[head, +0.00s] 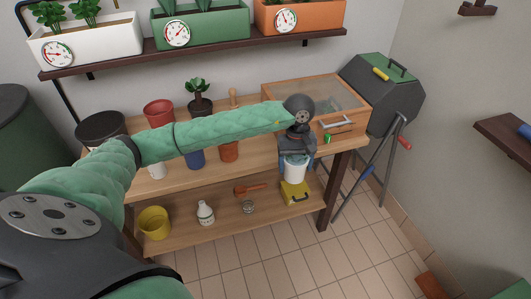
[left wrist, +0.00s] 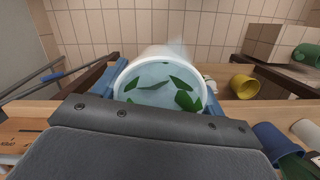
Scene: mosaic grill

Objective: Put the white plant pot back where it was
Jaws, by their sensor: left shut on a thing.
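My left gripper (head: 297,154) is shut on a white pot (head: 295,170) in front of the table's right end. In the head view the pot hangs upright over the lower-shelf area, above a yellow box-like thing (head: 296,193); I cannot tell if they touch. In the left wrist view the white pot (left wrist: 162,60) sits between the blue fingers (left wrist: 160,98), with green leaf shapes inside its rim. Another white thing (head: 157,171) stands on the tabletop, partly hidden by my left arm. My right gripper is not in view.
The wooden table (head: 262,158) holds a red pot (head: 158,112), blue pot (head: 195,159), terracotta pot (head: 229,151) and glass-lidded wooden box (head: 313,97). Its lower shelf holds a yellow pot (head: 155,222), white bottle (head: 205,212) and orange trowel (head: 251,189). A dark drum (head: 382,88) stands right.

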